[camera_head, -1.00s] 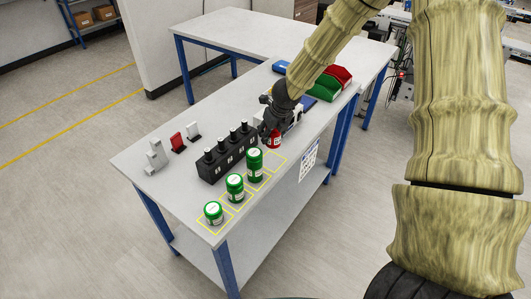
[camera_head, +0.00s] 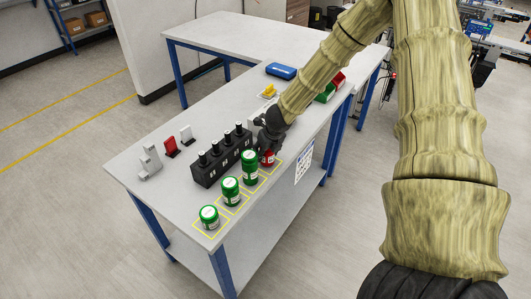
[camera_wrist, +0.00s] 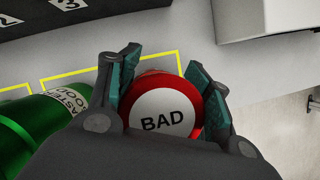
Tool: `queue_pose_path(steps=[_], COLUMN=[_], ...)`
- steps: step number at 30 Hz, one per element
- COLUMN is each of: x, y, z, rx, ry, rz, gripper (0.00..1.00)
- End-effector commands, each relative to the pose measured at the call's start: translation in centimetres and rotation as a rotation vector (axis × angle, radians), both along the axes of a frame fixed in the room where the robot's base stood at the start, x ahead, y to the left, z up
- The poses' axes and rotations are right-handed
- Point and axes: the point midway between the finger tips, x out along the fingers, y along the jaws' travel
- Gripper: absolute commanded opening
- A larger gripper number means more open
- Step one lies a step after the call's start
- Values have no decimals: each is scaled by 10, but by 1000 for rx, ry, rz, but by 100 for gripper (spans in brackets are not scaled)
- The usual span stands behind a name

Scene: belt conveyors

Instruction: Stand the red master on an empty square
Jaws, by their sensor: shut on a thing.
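The red master (camera_head: 267,160) is a short red cylinder; its white top reads "BAD" in the wrist view (camera_wrist: 163,115). My gripper (camera_head: 268,150) is shut on it from above, with a finger on each side in the wrist view. It is over or on the yellow-outlined square (camera_wrist: 112,68) at the end of the row. I cannot tell whether its base touches the table. The other squares in the row hold green masters: a short one (camera_head: 209,217), a medium one (camera_head: 230,191) and a tall one (camera_head: 250,168), close left of my gripper.
A black block with several black-topped plugs (camera_head: 222,163) stands behind the green masters. Grey, red (camera_head: 171,147) and white stands are at the table's left. Green and red bins and a blue box (camera_head: 281,71) are farther back. The table's front edge is close by.

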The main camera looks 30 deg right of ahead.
Motion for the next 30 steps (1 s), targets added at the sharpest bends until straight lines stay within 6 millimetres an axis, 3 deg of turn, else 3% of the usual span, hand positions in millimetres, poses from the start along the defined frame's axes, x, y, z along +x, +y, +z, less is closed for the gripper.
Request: queue_pose_path(steps=[16,17,20,30], x=[1,1,0,0], y=[0,0,0,0], z=[-12,-11,-11,-10], rx=[0,0,-1,-1], ry=[-1,-1,0,-1], rz=[1,1,1,1], gripper=[14,54,72,72])
